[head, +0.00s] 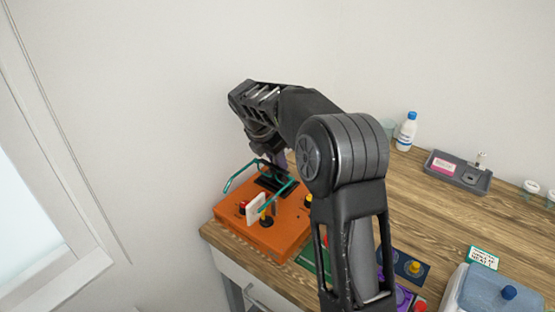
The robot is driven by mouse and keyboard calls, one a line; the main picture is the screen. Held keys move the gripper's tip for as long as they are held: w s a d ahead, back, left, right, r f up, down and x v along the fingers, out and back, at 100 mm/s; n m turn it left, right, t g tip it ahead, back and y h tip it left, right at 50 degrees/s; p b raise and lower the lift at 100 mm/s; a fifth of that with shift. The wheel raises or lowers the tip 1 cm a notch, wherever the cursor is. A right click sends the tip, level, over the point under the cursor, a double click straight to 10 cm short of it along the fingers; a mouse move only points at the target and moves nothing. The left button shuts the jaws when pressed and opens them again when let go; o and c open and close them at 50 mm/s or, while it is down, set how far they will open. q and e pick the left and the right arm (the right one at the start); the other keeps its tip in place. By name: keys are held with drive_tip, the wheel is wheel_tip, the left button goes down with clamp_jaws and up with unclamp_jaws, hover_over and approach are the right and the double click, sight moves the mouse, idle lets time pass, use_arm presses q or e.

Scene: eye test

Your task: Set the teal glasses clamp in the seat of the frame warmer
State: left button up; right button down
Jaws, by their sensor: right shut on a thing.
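The orange frame warmer (283,231) sits at the near left corner of the wooden table. It has a dark seat on top, a red button and several knobs. The teal glasses clamp (278,195) shows as two thin teal arms at the seat, one reaching left and one reaching toward the front. My right gripper (270,160) is over the seat, pointing down, and is shut on the clamp. Its fingertips and the clamp's middle are mostly hidden, so I cannot tell whether the clamp rests fully in the seat. My left gripper is not in view.
A white bottle with a blue cap (407,131) and a grey tray (457,172) stand at the back. A blue-grey lidded box (500,292) is at the front right. Colored cards lie under my arm. The table's middle right is clear.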

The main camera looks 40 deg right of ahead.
drive_tip(key=c, duration=0.8)
unclamp_jaws()
drive_tip(key=shift+f, duration=0.1)
drive_tip(key=shift+c, duration=0.2)
wheel_tip(320, 180, up, 6)
drive_tip(key=p, duration=0.6)
